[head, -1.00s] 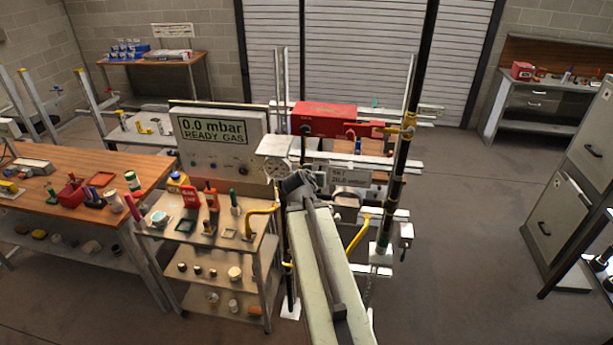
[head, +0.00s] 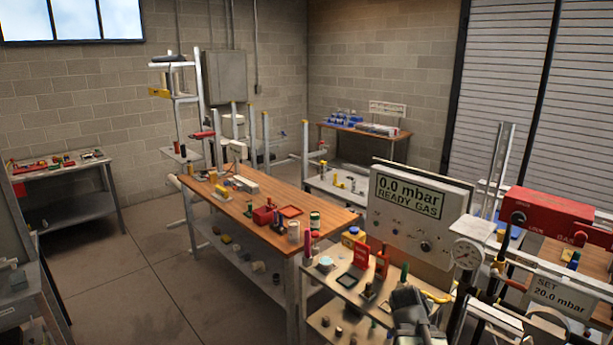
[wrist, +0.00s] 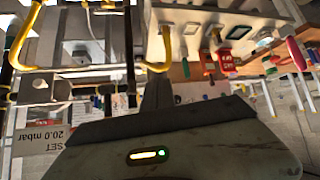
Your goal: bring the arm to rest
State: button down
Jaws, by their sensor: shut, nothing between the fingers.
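My gripper (wrist: 158,88) shows in the wrist view as a narrow dark shape reaching up from a wide grey body with a small lit strip. Its fingers are together with nothing between them. In the head view, the dark end of my arm (head: 408,302) shows at the bottom, right of centre, in front of the small steel cart. The fingertips cannot be made out there. The wrist view is upside down, with a yellow bent pipe (wrist: 165,50) close by the gripper in the picture.
The cart holds red and green items beside the white gas panel (head: 415,210). A gauge (head: 466,255), red box (head: 545,212) and set-pressure sign (head: 560,296) stand at right. A wooden workbench (head: 235,205) is at centre. Open floor (head: 130,285) lies at left.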

jog(key=s+a+f+n+g+y+b, duration=0.2)
jog(key=s+a+f+g+y+b, duration=0.15)
jog(key=a+f, duration=0.75)
jog(key=s+a+f+n+g+y, duration=0.1)
jog(key=s+a+f+n+g, duration=0.1)
jog(key=s+a+n+g, duration=0.2)
jog(key=s+a, duration=0.3)
jog(key=s, duration=0.3)
jog(key=shift+s+a+y, duration=0.15)
jog(key=shift+s+y, duration=0.2)
